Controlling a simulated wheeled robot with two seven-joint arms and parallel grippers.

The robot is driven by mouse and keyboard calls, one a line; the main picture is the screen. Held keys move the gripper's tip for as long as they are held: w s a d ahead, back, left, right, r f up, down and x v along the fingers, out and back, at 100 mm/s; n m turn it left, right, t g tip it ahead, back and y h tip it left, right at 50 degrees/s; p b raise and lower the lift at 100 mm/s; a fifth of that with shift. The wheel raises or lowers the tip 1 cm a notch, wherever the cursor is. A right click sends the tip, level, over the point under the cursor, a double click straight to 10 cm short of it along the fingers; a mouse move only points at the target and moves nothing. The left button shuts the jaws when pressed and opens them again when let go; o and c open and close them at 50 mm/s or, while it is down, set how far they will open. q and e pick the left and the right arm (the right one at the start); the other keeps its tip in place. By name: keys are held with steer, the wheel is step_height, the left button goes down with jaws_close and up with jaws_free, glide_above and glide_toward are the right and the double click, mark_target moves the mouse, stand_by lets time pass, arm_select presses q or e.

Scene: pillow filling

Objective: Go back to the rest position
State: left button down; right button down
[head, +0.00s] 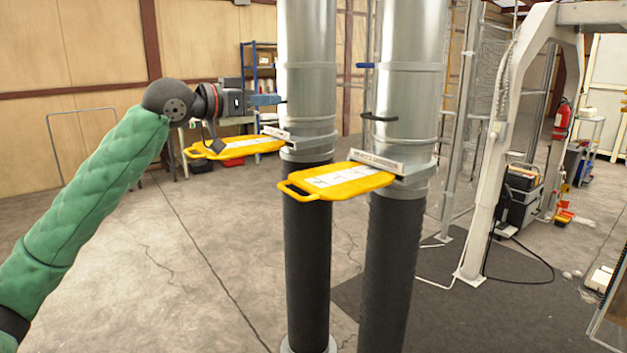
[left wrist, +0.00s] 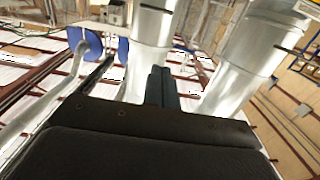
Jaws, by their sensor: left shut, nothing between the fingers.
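My left arm, in a green padded sleeve, comes in from the left in the head view. Its gripper (head: 266,99) points right, toward the left metal pipe (head: 307,60), above the left yellow handled plate (head: 232,149). The fingers are shut and hold nothing. In the left wrist view the closed dark fingers (left wrist: 160,87) show in front of the metal pipes (left wrist: 150,45). A second yellow plate (head: 345,181) juts from the right metal pipe (head: 410,60). My right gripper is in neither view.
Black lower tubes (head: 308,250) hang under both pipes. A white frame post (head: 495,170) stands at the right, with a red fire extinguisher (head: 563,118) behind it. A table and blue shelf (head: 262,60) stand at the back. The concrete floor (head: 180,270) at front left is clear.

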arm_select(q)
steer(key=s+a+f+t+y, duration=0.2)
steer(key=a+f+t+y, duration=0.15)
steer(key=a+y, duration=0.4)
steer(key=s+f+n+g+y, duration=0.15)
steer(key=s+f, duration=0.35)
steer(key=f, duration=0.9)
steer(key=s+f+n+g+y, duration=0.1)
steer(key=s+f+n+y, duration=0.25)
steer(key=f, duration=1.05)
steer(key=s+f+n+g+y, duration=0.15)
steer(key=s+f, duration=0.45)
steer(key=f, duration=0.8)
steer(key=s+d+f+n+g+h, duration=0.1)
steer(key=s+f+g, duration=0.7)
steer(key=s+f, duration=2)
steer(key=s+n, duration=0.1)
steer(key=s, duration=0.2)
steer(key=shift+s+d+f, duration=0.15)
steer(key=shift+s+d, duration=0.1)
steer(key=shift+d, duration=0.15)
